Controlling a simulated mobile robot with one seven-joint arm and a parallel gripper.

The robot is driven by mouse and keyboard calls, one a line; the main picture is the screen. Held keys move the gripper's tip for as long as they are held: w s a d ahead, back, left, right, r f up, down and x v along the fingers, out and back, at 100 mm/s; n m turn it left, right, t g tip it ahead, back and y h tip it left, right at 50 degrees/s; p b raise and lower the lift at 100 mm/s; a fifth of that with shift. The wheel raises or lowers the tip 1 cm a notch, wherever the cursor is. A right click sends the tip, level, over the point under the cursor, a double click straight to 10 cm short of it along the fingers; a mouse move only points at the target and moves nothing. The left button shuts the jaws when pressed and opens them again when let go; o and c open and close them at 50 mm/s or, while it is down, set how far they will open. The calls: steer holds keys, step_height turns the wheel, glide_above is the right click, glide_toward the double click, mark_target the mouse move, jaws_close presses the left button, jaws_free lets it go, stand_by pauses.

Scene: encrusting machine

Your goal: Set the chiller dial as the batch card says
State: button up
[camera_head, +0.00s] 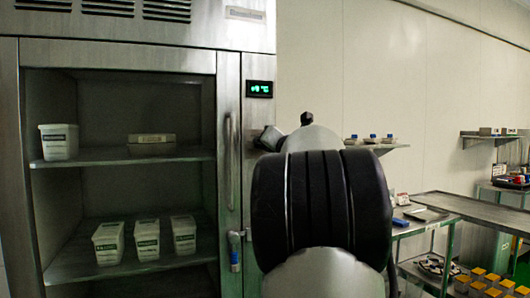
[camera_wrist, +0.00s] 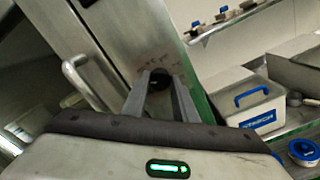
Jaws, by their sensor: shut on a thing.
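The chiller (camera_head: 228,190) is a steel cabinet filling the left of the head view. Its small display (camera_head: 260,89) shows green characters too blurred to read surely. The dial (camera_wrist: 159,79) is a dark round knob on the steel panel in the wrist view, with faint marks around it. My gripper (camera_wrist: 161,84) is shut on the dial, one finger on each side. In the head view my gripper (camera_head: 268,138) is at the panel below the display, and it hides the dial there. I cannot make out a batch card or the dial's setting.
White labelled tubs (camera_head: 147,240) stand on the chiller's shelves. A vertical door handle (camera_head: 229,160) is left of my gripper. A wall shelf (camera_head: 385,147) with small blue-topped items and a steel table (camera_head: 480,212) are to the right. My arm blocks the middle.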

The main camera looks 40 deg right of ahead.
steer(key=n+b, duration=0.6)
steer(key=n, duration=0.5)
stand_by(0.6)
steer(key=o, duration=1)
steer(key=shift+o, duration=0.2)
steer(key=v, duration=1.7)
steer(key=shift+s+n, duration=0.25)
steer(key=shift+n, duration=0.05)
